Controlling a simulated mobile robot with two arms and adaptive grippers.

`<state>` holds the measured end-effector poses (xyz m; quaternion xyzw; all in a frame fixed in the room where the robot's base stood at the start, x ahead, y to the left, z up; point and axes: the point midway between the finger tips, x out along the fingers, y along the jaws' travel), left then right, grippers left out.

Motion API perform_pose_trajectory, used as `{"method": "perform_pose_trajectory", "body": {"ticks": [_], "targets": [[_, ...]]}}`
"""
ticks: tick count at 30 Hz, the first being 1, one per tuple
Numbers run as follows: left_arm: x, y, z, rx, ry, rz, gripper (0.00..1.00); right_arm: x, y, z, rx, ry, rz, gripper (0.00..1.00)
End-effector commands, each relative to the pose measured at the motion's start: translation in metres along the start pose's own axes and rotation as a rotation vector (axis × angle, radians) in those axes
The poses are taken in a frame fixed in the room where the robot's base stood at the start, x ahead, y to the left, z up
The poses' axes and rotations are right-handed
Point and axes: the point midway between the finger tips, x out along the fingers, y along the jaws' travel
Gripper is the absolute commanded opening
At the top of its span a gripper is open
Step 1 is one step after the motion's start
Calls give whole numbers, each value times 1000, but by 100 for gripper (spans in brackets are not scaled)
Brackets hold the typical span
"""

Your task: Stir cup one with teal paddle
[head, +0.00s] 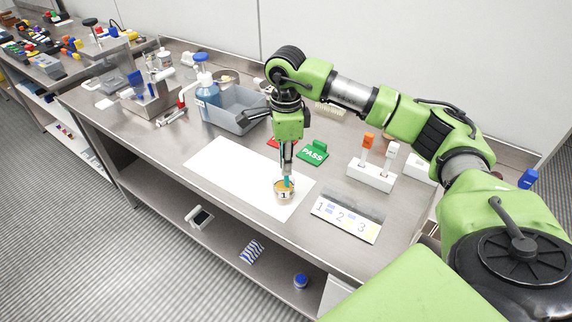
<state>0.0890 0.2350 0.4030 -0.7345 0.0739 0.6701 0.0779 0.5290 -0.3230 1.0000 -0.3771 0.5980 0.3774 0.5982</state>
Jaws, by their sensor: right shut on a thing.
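A small cup marked 1 (283,195) stands on the white sheet (238,170), near its right part. My right gripper (288,172) points down just above this cup and is shut on the teal paddle (287,182). The paddle's lower end is at the cup's mouth and looks to be inside it; the depth cannot be told. Orange-brown contents show in the cup. My left gripper is not in view.
A card with 1, 2, 3 (345,217) lies right of the cup. A white holder (371,175) bears an orange and a white paddle. A green PASS sign (313,153), a grey bin (238,108) and a blue bottle (207,97) stand behind. The sheet's left part is clear.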

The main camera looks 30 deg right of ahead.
Motion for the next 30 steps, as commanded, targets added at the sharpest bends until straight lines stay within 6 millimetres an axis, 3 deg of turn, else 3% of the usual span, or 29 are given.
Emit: {"method": "perform_pose_trajectory", "body": {"ticks": [24,30], "targets": [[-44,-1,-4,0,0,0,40,-68,0,0,0,1,0,2],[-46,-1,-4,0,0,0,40,-72,0,0,0,1,0,2]]}}
